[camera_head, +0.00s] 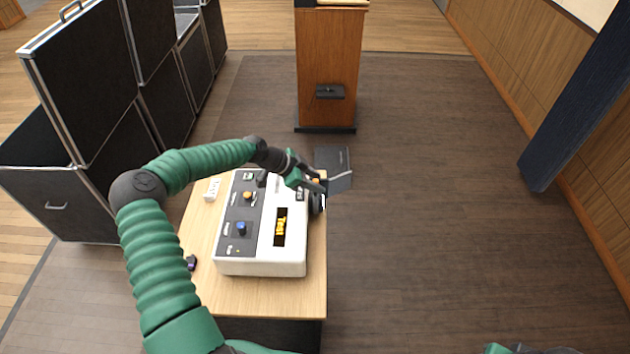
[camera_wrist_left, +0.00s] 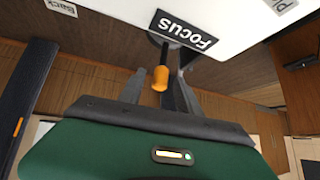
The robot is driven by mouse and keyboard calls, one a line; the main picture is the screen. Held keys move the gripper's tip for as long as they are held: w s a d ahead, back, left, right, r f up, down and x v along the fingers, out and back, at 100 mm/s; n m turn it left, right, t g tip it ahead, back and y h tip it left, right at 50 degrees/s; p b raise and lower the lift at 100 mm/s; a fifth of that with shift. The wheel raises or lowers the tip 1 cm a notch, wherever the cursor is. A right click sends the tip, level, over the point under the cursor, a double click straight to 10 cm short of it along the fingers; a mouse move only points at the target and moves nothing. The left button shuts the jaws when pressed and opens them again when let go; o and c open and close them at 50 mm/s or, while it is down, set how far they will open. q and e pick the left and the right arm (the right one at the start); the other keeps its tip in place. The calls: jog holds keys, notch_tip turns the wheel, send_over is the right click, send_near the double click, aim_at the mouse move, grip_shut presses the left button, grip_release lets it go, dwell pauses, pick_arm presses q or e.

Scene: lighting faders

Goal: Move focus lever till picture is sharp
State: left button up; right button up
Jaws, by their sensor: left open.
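A white projector-like console (camera_head: 262,257) with a grey control strip sits on a small wooden table. Its dark window (camera_head: 283,227) shows the amber word "Test"; at this size I cannot tell how sharp it is. The focus lever (camera_wrist_left: 161,78) has an orange tip and stands out from the console's side beside the "FOCUS" label (camera_wrist_left: 183,32). My left gripper (camera_head: 321,181) is at the console's far right corner. In the left wrist view its open fingers lie either side of the lever; contact cannot be told. My right gripper is out of view.
The wooden table (camera_head: 265,297) has a small dark purple object (camera_head: 191,262) at its left edge. Black cases (camera_head: 82,80) stand at the left. A wooden lectern (camera_head: 328,60) stands beyond the table. The floor to the right is clear.

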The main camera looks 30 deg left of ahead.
pick_arm(q)
jog(key=b+v, duration=0.2)
jog(key=v, duration=1.4)
jog(key=shift+a+r, duration=0.2)
jog(key=shift+r, duration=0.05)
jog(key=shift+s, duration=0.15)
